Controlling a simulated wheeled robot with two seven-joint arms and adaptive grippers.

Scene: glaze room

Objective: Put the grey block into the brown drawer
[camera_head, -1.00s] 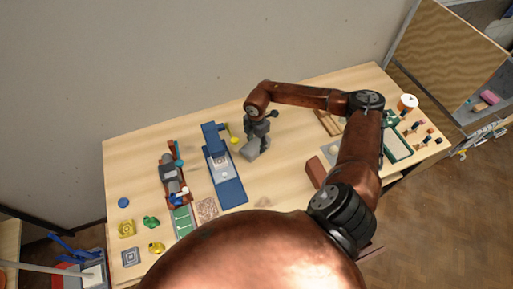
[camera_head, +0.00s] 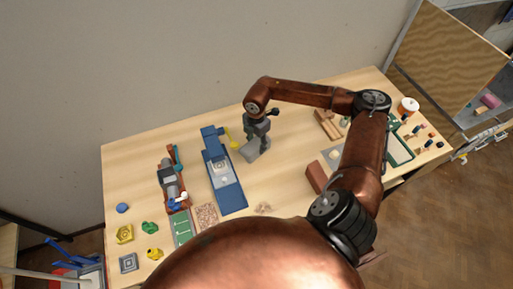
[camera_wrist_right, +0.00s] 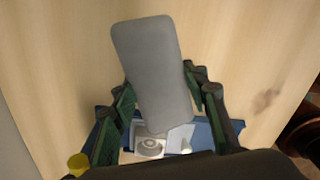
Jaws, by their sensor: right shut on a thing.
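The grey block (camera_wrist_right: 155,70) is a smooth, rounded slab between the green-padded fingers of my right gripper (camera_wrist_right: 162,98) in the right wrist view. In the head view the block (camera_head: 252,151) shows just below my right gripper (camera_head: 256,133), at the back middle of the table. The gripper is shut on it; I cannot tell whether the block touches the table. A reddish-brown box (camera_head: 316,177) stands right of centre, partly hidden by my right arm. It may be the brown drawer, but I cannot tell whether it is open. My left gripper is not in view.
A long blue holder (camera_head: 229,196) stands left of the block, with a yellow item (camera_head: 233,143) close by. A red-brown and grey device (camera_head: 171,185) is farther left. Wooden pieces (camera_head: 327,124) and a green tray (camera_head: 402,157) lie to the right. Bare tabletop separates the block and brown box.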

